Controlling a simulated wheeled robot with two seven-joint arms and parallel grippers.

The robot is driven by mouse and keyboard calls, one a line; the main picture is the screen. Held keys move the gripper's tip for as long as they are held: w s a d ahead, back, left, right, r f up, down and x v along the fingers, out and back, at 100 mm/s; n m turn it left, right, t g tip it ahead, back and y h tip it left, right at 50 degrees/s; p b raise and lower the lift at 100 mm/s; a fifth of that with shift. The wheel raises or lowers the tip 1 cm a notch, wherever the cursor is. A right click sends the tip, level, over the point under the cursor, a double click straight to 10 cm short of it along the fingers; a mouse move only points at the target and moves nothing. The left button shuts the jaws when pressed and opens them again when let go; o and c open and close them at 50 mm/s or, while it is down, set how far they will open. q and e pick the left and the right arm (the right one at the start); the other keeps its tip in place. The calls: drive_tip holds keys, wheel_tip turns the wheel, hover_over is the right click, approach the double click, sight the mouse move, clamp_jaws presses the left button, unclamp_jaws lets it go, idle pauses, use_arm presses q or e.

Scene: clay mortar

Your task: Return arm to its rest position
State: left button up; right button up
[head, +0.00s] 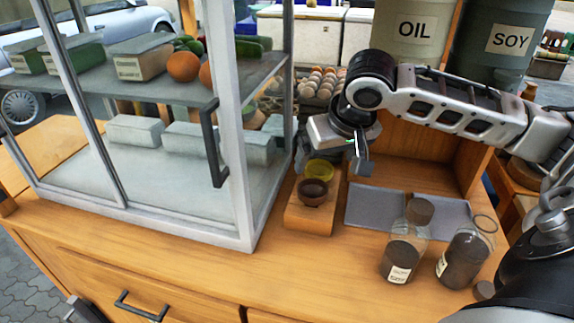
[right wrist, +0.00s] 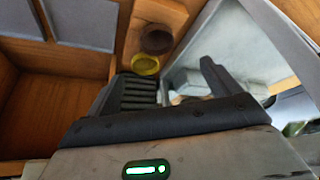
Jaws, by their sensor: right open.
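My right arm (head: 460,105) reaches in from the right over the counter. Its gripper (head: 357,158) is open and empty, pointing down just right of a small wooden stand (head: 307,222). In the right wrist view the two fingers of the gripper (right wrist: 168,82) are spread apart with nothing between them. A dark brown clay bowl (head: 313,192) and a yellow bowl (head: 319,169) sit on the stand, apart from the gripper. The brown bowl (right wrist: 156,40) and yellow bowl (right wrist: 145,65) also show beyond the fingers in the wrist view. My left gripper is not seen.
A glass display case (head: 245,215) with a handle stands left of the stand. Grey trays (head: 375,207) lie to its right. Two labelled jars (head: 402,255) (head: 462,260) stand at the front right. OIL (head: 412,45) and SOY (head: 505,55) containers stand behind the arm.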

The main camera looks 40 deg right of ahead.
sight(314, 190)
drive_tip(key=x, duration=1.4)
drive_tip(key=shift+d+f+b, duration=0.25)
drive_tip(key=shift+f+b, duration=0.05)
drive_tip(key=shift+f, duration=0.1)
drive_tip(key=shift+s, duration=0.1)
